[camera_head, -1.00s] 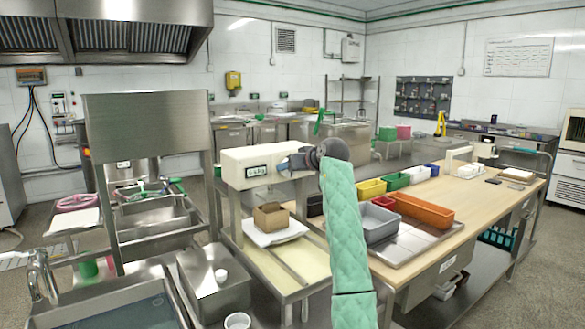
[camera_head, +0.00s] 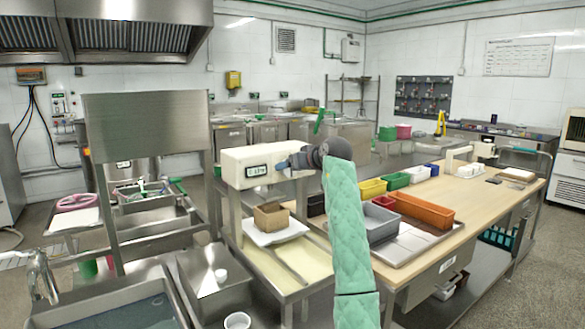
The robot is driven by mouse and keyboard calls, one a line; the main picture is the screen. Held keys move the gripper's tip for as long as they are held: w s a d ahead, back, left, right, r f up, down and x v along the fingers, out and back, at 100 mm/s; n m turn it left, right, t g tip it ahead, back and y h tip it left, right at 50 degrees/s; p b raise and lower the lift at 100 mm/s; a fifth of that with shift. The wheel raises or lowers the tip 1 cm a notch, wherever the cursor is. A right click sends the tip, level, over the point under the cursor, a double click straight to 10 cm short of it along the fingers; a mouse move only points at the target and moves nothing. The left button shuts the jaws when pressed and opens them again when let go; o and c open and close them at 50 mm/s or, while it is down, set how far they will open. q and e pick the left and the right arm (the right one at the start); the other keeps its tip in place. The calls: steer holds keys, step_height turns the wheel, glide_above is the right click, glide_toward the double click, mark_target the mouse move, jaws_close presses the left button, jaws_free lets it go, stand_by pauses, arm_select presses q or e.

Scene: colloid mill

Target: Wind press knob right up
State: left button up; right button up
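The press (camera_head: 240,166) is a cream box with a small display on its front, standing left of centre on metal legs. A brown carton (camera_head: 271,216) sits on a white tray (camera_head: 277,233) below it. My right arm rises in a pale green quilted sleeve. Its dark wrist and gripper (camera_head: 287,163) point left at the press's right end, touching or very close to it. The knob cannot be made out and may be hidden behind the gripper. The fingers are too small and covered to tell open from shut. My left gripper is not in view.
A wooden table (camera_head: 480,192) to the right holds an orange bin (camera_head: 422,210), a grey bin (camera_head: 382,226) and several smaller bins. A metal sink (camera_head: 160,216) and an upright metal panel (camera_head: 148,122) stand on the left. A green lever-like piece (camera_head: 319,120) shows above my wrist.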

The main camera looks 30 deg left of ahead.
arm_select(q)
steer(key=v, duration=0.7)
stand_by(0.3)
